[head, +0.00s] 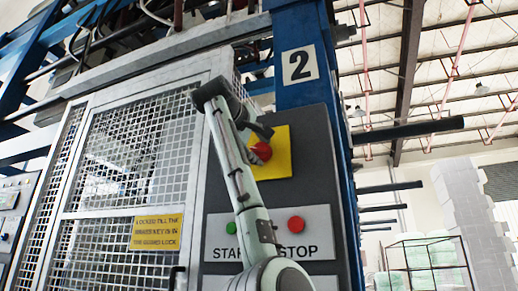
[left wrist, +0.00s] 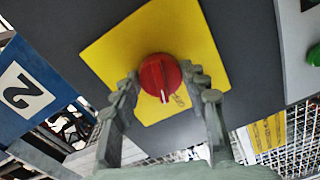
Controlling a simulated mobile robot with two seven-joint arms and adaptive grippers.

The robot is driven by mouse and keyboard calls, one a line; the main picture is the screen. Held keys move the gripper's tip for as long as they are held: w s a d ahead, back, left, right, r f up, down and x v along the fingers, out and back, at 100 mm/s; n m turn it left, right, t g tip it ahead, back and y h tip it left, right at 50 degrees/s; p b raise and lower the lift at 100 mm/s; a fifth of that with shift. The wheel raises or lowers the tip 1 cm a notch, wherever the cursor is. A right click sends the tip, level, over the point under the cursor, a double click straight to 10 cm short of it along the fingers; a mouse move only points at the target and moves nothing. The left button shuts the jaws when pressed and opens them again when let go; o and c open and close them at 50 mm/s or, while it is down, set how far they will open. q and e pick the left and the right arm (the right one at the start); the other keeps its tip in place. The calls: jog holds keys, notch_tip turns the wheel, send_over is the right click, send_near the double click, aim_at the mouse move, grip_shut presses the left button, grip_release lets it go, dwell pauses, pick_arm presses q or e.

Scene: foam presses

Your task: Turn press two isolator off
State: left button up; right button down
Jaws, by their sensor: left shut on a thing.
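The press two isolator is a red rotary knob (head: 261,151) on a yellow plate (head: 280,160), set in a dark grey panel below the "2" sign. In the left wrist view the round red knob (left wrist: 160,72) has a white pointer mark on its lower edge in that picture, on the yellow plate (left wrist: 110,50). My left gripper (left wrist: 162,80) has a finger on each side of the knob and is shut on it. In the head view my left gripper (head: 260,135) is at the knob and partly covers it. My right gripper is not in view.
Below the isolator are a green button (head: 231,228) and a red button (head: 296,224) with START and STOP labels, partly behind my left arm. A mesh guard door (head: 140,150) with a yellow notice (head: 157,231) stands left.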

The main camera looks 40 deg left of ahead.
pick_arm(q)
jog(key=n, duration=0.3)
jog(key=shift+n, duration=0.5)
jog(key=o, duration=1.2)
jog(key=shift+c, duration=0.2)
jog(key=shift+s, duration=0.2)
jog(key=v, duration=1.1)
jog(key=shift+s, duration=0.3)
jog(key=shift+w, duration=0.1)
